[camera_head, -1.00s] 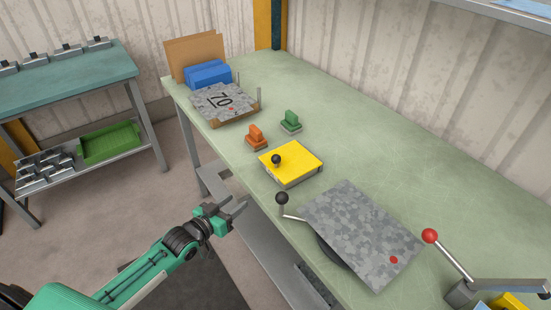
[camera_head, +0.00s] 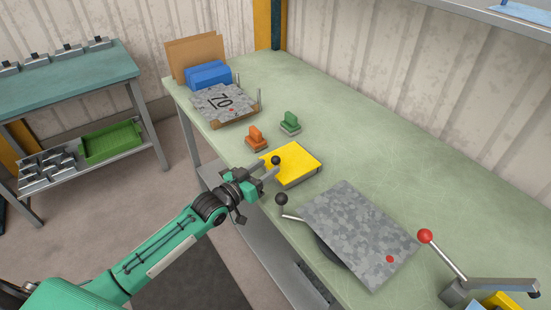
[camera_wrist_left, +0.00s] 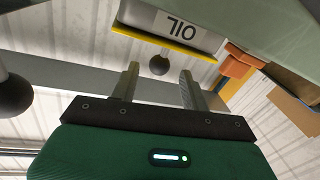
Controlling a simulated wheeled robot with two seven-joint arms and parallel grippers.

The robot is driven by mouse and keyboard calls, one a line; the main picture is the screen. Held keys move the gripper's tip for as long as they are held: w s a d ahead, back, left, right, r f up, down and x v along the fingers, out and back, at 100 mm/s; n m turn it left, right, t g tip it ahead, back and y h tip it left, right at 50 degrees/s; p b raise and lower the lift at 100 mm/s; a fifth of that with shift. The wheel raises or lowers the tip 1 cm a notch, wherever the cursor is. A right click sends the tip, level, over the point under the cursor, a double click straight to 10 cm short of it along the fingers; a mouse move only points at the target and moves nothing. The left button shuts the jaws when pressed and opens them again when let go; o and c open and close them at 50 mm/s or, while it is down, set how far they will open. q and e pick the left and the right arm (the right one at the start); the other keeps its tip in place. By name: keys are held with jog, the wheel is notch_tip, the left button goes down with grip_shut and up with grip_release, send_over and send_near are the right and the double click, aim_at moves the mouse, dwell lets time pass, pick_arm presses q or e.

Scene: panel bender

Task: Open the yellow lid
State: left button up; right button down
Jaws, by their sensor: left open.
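The yellow lid (camera_head: 292,160) lies flat on a low grey box on the green workbench and looks closed. A black ball knob (camera_head: 275,160) stands at its left corner. My left gripper (camera_head: 270,172) is open, with its fingers pointing at the knob, just in front of the box's left side. In the left wrist view the gripper fingers (camera_wrist_left: 158,85) are spread with nothing between them. The knob (camera_wrist_left: 159,65) appears beyond and between the fingertips, below the yellow lid edge (camera_wrist_left: 165,41). My right gripper is not in view.
An orange stamp-like block (camera_head: 255,138) and a green one (camera_head: 290,123) stand behind the box. A grey speckled plate (camera_head: 360,232) with a black-knobbed lever (camera_head: 282,200) lies nearer. A red-knobbed lever (camera_head: 425,237) is at the right. The bench's right rear is clear.

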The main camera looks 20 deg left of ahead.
aim_at(276, 161)
pick_arm(q)
jog(key=shift+p+x, duration=0.35)
jog(key=shift+x, duration=2.05)
jog(key=shift+c, duration=0.5)
grip_shut()
